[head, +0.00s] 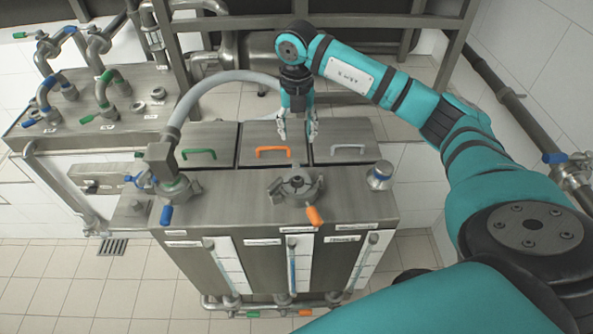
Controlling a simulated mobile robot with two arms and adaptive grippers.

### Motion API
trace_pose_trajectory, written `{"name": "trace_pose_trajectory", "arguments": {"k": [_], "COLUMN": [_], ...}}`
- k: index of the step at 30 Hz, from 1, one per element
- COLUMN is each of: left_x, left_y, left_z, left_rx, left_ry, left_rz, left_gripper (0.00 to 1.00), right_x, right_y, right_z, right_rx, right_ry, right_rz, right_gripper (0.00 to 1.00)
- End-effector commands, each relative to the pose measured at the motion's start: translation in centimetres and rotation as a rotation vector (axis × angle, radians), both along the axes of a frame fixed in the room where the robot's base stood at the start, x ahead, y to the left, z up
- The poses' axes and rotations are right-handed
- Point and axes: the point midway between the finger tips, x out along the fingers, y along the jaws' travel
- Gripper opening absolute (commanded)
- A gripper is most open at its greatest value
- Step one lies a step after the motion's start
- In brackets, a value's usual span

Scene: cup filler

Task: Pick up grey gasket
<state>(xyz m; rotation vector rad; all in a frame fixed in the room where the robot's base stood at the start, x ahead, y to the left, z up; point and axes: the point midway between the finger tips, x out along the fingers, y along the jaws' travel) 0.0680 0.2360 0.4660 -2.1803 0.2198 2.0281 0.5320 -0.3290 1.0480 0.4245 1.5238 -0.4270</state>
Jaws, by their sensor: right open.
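I cannot clearly make out a grey gasket. Small grey round fittings (139,108) sit on the steel counter at the left, too small to tell apart. A steel clamp fitting (297,184) with an orange lever is on the middle of the tank top, with a grey round centre. My right gripper (298,131) is open and empty, pointing down over the back lids, between the orange and grey handles and behind the clamp fitting. My left gripper is out of view.
The steel tank (230,205) has lids with a green handle (198,153), an orange handle (273,151) and a grey handle (347,148). A grey hose (215,77) arches to a left fitting. A capped port (380,175) stands at the right. Valved pipes (64,80) rise at the left.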

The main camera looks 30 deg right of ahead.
Motion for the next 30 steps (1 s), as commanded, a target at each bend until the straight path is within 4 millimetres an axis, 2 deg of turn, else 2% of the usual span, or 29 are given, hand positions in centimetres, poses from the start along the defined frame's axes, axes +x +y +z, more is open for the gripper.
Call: {"name": "trace_pose_trajectory", "arguments": {"k": [2, 5, 9, 12, 15, 20, 24, 30], "left_x": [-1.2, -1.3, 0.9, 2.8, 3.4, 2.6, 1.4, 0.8], "left_y": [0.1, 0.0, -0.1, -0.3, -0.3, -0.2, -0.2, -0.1], "left_z": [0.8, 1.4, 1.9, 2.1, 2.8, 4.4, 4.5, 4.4], "left_rx": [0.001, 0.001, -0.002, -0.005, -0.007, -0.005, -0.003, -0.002], "left_ry": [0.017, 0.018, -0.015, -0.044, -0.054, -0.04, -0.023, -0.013], "left_rz": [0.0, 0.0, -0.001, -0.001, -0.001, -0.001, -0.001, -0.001], "left_gripper": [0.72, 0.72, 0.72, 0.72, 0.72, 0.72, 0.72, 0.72], "right_x": [-0.1, -0.1, 0.0, 0.0, 0.0, 0.1, 0.2, 0.2], "right_y": [0.1, 0.1, 0.1, 0.1, 0.1, -0.2, -0.2, -0.2], "right_z": [-1.6, -3.5, -5.3, -5.9, -6.6, -8.8, -10.7, -11.2], "right_rx": [0.001, 0.001, 0.001, 0.002, 0.003, 0.003, 0.003, 0.003], "right_ry": [0.005, 0.004, 0.002, -0.001, 0.003, 0.003, 0.002, -0.002], "right_rz": [0.001, 0.002, 0.002, 0.002, 0.004, 0.002, 0.002, 0.004], "right_gripper": [0.46, 0.46, 0.46, 0.46, 0.46, 0.46, 0.46, 0.46]}}
